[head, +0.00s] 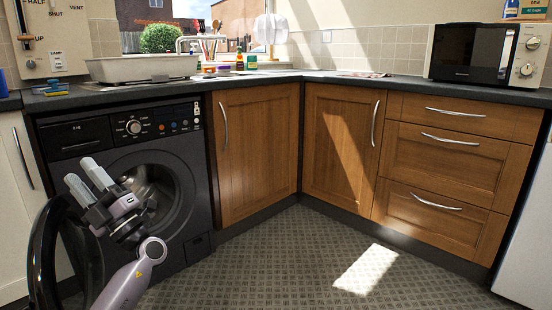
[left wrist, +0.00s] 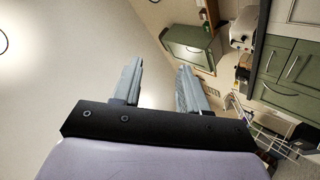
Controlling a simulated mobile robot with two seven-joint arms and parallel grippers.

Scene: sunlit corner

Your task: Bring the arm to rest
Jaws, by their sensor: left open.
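My left gripper (head: 88,178) is raised in front of the washing machine at the lower left of the head view, its fingers pointing up and to the left. Its two fingers stand apart with nothing between them. In the left wrist view the left gripper (left wrist: 160,85) also shows open and empty, with ceiling and wall behind it. My left arm comes up from the bottom edge of the head view. My right gripper is in neither view.
The black washing machine (head: 188,235) has its round door (head: 45,262) swung open at the left, close to my left arm. Wooden cupboards (head: 256,150) and drawers (head: 450,155) line the corner under a dark worktop (head: 330,76). A microwave (head: 480,55) stands at right. The patterned floor (head: 280,265) is clear.

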